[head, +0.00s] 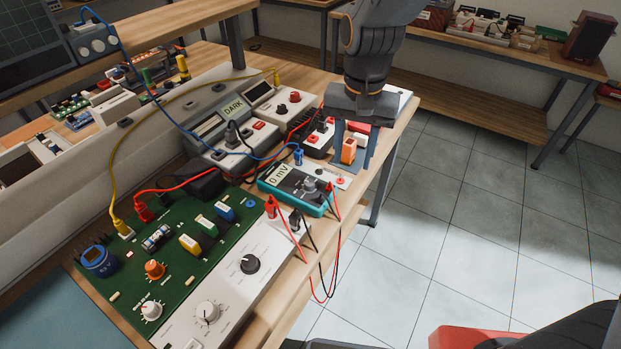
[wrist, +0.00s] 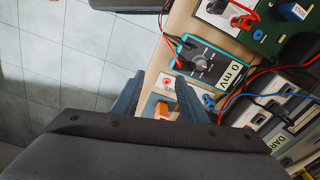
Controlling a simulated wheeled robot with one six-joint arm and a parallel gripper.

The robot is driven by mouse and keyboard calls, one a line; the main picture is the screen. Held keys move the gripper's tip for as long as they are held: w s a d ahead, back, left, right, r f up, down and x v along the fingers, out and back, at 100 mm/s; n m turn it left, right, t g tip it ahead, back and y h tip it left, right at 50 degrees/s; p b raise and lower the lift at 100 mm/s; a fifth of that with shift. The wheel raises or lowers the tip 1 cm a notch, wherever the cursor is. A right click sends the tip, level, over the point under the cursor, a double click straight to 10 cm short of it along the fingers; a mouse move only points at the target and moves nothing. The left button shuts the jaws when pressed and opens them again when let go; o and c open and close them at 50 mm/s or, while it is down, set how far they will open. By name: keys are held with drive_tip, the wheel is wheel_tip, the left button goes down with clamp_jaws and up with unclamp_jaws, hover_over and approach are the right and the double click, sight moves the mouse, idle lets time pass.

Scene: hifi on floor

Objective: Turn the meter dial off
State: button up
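The meter (head: 272,181) is a teal-edged box with a grey face and a display reading "0 mV". It lies on the bench between the green circuit board and my gripper. Its round dial (head: 309,184) is on the face. The wrist view also shows the meter (wrist: 222,78) and the dial (wrist: 199,63), right of and beyond my fingers. My gripper (head: 352,163) points down with its two fingers apart, beyond the meter in the head view. An orange block (head: 349,151) shows between the fingers; I cannot tell whether they touch it.
Red and black leads plug in at the meter's near end, beside the dial, and hang over the bench edge. The green circuit board (head: 175,262) and grey instruments (head: 222,128) crowd the bench. Open tiled floor (head: 450,230) lies right.

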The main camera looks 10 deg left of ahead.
hover_over(310, 182)
drive_tip(key=shift+d+f+m+b, duration=0.2)
drive_tip(key=shift+f+m+b, duration=0.1)
drive_tip(key=shift+f, duration=0.2)
drive_tip(key=shift+a+f, duration=0.15)
drive_tip(key=shift+a, duration=0.15)
drive_tip(key=shift+f+p, duration=0.75)
drive_tip(key=shift+f, duration=3)
clamp_jaws()
